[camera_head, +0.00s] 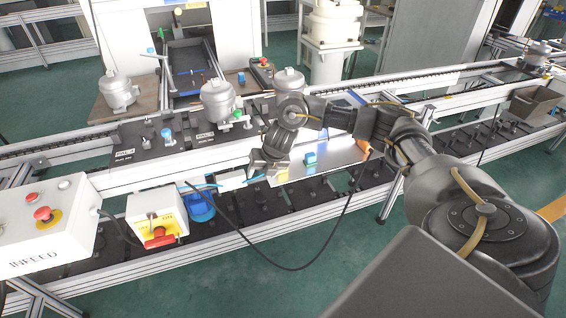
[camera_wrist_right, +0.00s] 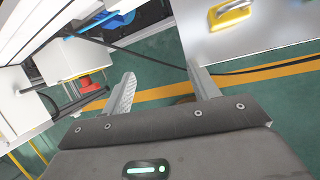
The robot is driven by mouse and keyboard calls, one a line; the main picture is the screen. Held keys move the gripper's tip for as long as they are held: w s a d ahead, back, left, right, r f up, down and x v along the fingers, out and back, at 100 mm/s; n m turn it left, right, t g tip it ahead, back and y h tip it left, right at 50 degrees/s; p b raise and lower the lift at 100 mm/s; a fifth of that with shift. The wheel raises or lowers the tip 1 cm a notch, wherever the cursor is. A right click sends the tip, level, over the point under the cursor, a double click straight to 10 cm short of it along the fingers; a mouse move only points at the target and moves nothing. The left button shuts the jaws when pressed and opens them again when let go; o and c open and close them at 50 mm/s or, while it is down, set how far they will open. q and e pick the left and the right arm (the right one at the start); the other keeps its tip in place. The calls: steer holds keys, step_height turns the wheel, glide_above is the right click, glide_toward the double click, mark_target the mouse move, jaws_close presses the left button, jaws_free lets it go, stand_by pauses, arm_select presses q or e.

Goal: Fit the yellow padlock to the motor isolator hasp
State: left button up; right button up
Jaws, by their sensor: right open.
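The yellow padlock (camera_wrist_right: 231,14) lies on a flat grey plate at the top right of the right wrist view, its metal shackle showing. In the head view a small yellow patch (camera_head: 283,176) shows beside my right gripper (camera_head: 268,171), partly hidden by it. My right gripper also shows in the right wrist view (camera_wrist_right: 162,82), jaws apart with nothing between them; the padlock is beyond the right finger. The motor isolator (camera_head: 155,217) is a white and yellow box with a red handle (camera_head: 159,238), left of my right gripper. The hasp cannot be made out. My left gripper is out of view.
A blue padlock-like item (camera_head: 310,158) stands on the shiny plate (camera_head: 335,155). A blue motor (camera_head: 199,206) is beside the isolator. The INFEED box (camera_head: 45,222) is at the left. A black cable hangs below my right arm. Compressors (camera_head: 218,100) stand on the conveyor behind.

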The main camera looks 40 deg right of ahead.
steer(key=s+d+r+n+h, duration=0.2)
steer(key=s+d+r, duration=0.1)
steer(key=d+r, duration=0.45)
steer(key=shift+g, duration=0.3)
steer(key=x, duration=0.2)
steer(key=b+x, duration=0.1)
steer(key=x, duration=0.2)
steer(key=shift+d+f+b, duration=0.3)
steer(key=shift+d+b, duration=0.05)
steer(key=shift+b, duration=0.05)
steer(key=shift+w+d+f, duration=0.15)
steer(key=shift+w+f, duration=0.15)
steer(key=shift+f, duration=0.1)
steer(key=shift+a+b+x, duration=0.15)
steer(key=shift+b+x, duration=0.5)
steer(key=shift+x, duration=0.65)
steer(key=shift+a+b+x, duration=0.1)
steer(key=shift+b+x, duration=0.5)
steer(key=shift+x, duration=0.75)
steer(key=shift+s+r, duration=0.1)
steer(key=shift+c, duration=0.3)
steer(key=c, duration=1)
steer(key=shift+c, duration=0.2)
steer(key=shift+r, duration=0.15)
